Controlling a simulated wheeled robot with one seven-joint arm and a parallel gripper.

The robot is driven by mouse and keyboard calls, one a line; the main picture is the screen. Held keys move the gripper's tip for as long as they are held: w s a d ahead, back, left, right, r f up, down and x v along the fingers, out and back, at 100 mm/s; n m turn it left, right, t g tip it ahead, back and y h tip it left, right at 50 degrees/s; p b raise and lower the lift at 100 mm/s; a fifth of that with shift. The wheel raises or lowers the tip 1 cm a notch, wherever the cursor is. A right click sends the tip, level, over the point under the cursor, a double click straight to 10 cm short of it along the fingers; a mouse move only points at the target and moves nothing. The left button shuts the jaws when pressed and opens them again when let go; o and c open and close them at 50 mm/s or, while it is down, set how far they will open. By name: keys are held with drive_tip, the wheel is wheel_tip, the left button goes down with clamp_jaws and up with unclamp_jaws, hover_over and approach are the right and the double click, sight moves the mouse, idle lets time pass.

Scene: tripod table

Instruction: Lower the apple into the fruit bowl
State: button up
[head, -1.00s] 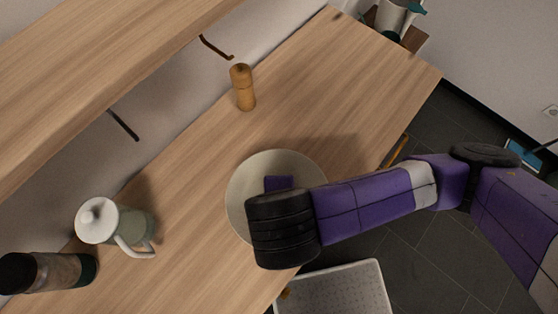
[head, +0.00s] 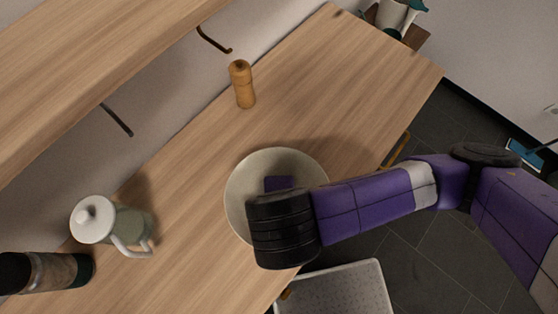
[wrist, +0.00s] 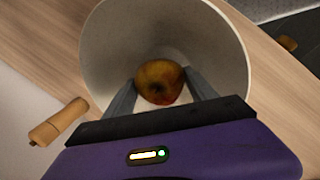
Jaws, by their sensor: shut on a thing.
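The fruit bowl (head: 241,176) is a pale round bowl on the wooden worktop, partly hidden by my arm in the head view. In the wrist view the bowl (wrist: 110,45) opens below my gripper (wrist: 160,98). The apple (wrist: 159,78), yellow-brown with a red side, sits between my two grey fingers, which are shut on it. The apple lies within the bowl's outline in the wrist view; I cannot tell whether it touches the bowl's bottom. In the head view the apple and fingertips are hidden behind my wrist.
A wooden mill (head: 242,84) stands behind the bowl and also shows in the wrist view (wrist: 59,121). A jug with a white lid (head: 112,226) and a dark-lidded jar (head: 45,272) are at left. A speckled white tray or bin (head: 335,290) is below the worktop's front edge.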

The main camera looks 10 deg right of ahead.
drive_tip(key=o, duration=1.6)
drive_tip(key=shift+s, duration=0.1)
